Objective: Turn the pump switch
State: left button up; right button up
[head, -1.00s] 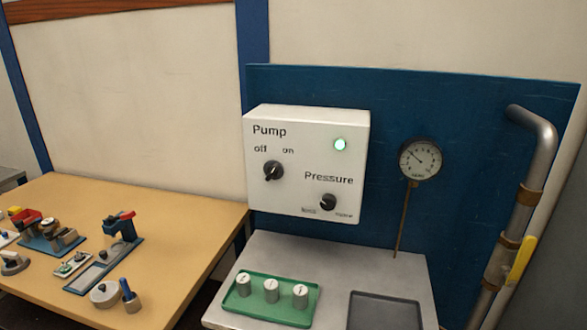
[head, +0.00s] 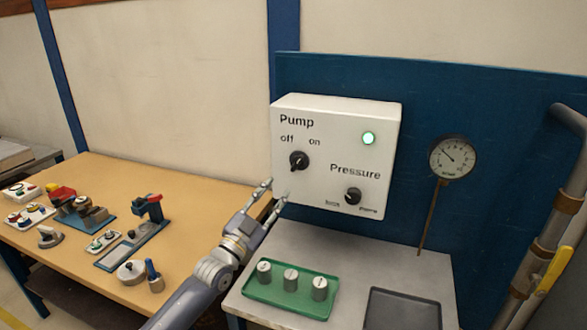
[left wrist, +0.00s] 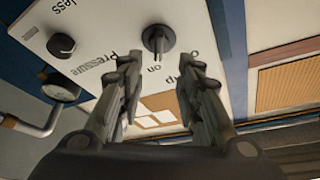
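The pump switch (head: 299,160) is a black rotary knob on the white control box (head: 335,122), under the labels "off" and "on". A green lamp (head: 368,138) on the box is lit. My left gripper (head: 269,193) is open and empty, in front of the box, below and left of the switch in the head view. In the left wrist view, the pump switch (left wrist: 158,40) shows beyond and between the two open fingertips (left wrist: 158,72), apart from them. My right gripper is in neither view.
The pressure knob (head: 353,196) sits lower right on the same box. A gauge (head: 452,158) is on the blue panel (head: 480,100). A green tray (head: 285,303) with three metal cylinders stands on the grey bench below. A wooden table (head: 190,205) with several parts is at left.

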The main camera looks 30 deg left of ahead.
aim_at(295, 166)
pick_arm(q)
jog(key=p+x, duration=0.2)
jog(key=x, duration=0.7)
jog(key=shift+d, duration=0.1)
jog(key=shift+w+r, duration=0.1)
jog(key=shift+w, duration=0.6)
grip_shut()
